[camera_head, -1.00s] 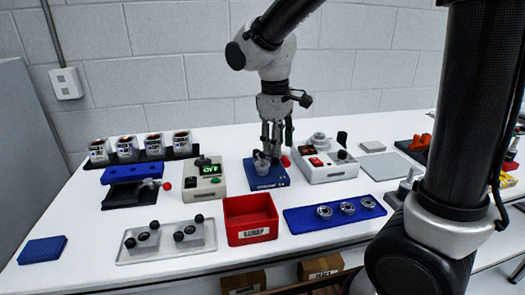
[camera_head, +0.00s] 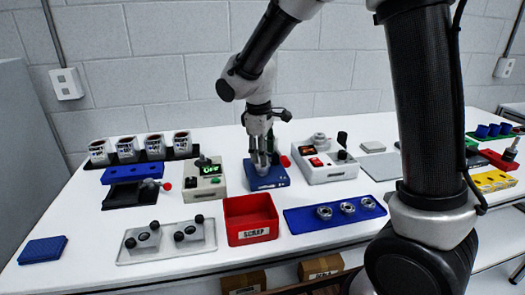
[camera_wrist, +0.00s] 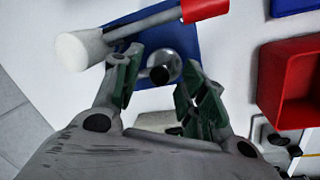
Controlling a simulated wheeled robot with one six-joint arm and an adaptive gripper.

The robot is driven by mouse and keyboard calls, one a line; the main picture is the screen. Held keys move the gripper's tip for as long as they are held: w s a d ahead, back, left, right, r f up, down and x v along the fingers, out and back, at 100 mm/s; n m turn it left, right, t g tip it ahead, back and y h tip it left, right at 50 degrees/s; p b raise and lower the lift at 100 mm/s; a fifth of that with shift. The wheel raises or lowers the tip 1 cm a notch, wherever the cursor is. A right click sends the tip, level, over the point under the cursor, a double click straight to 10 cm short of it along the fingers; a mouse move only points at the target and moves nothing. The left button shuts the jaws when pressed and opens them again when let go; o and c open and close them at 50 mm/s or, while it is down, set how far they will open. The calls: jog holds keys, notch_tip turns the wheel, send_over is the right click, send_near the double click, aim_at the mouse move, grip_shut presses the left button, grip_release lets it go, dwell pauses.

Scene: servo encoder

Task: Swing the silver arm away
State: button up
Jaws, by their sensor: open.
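The blue fixture (camera_head: 267,182) stands on the white table in the head view, below my gripper (camera_head: 262,157). In the wrist view, its blue base (camera_wrist: 147,38) carries a round silver part with a dark middle (camera_wrist: 165,68). The silver arm (camera_wrist: 145,25) has a pale round cap at its left end and a red grip (camera_wrist: 204,9) at its right. It crosses just beyond my fingertips. My gripper (camera_wrist: 163,66) is open, with its green-padded fingers on either side of the round part. Contact cannot be told. In the head view, my fingers hide most of the silver arm; its red grip (camera_head: 285,161) shows behind.
A green-lit display box (camera_head: 204,181) stands left of the fixture and a white box with red switches (camera_head: 325,165) right. A red scrap bin (camera_head: 250,219) and a blue tray with several metal rings (camera_head: 335,216) are in front.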

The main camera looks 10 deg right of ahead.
grip_shut()
jog(key=a+m, duration=0.2)
jog(key=m, duration=0.1)
jog(key=shift+w+a+m+h, duration=0.15)
jog(key=shift+m+h, duration=0.15)
jog(key=a+m, duration=0.1)
jog(key=m, duration=0.1)
jog(key=w+a+m+g, duration=0.1)
jog(key=shift+m, duration=0.4)
jog(key=shift+w+a+m+g, duration=0.25)
jog(key=shift+w+a+m, duration=0.3)
jog(key=shift+m, duration=0.7)
jog(key=shift+w+a+m+g, duration=0.35)
jog(key=shift+w+m, duration=0.25)
jog(key=shift+m, duration=0.7)
jog(key=shift+w+a+m+g, duration=0.2)
jog(key=shift+w+a+m, duration=0.35)
jog(key=shift+m, duration=0.7)
jog(key=shift+w+d, duration=0.1)
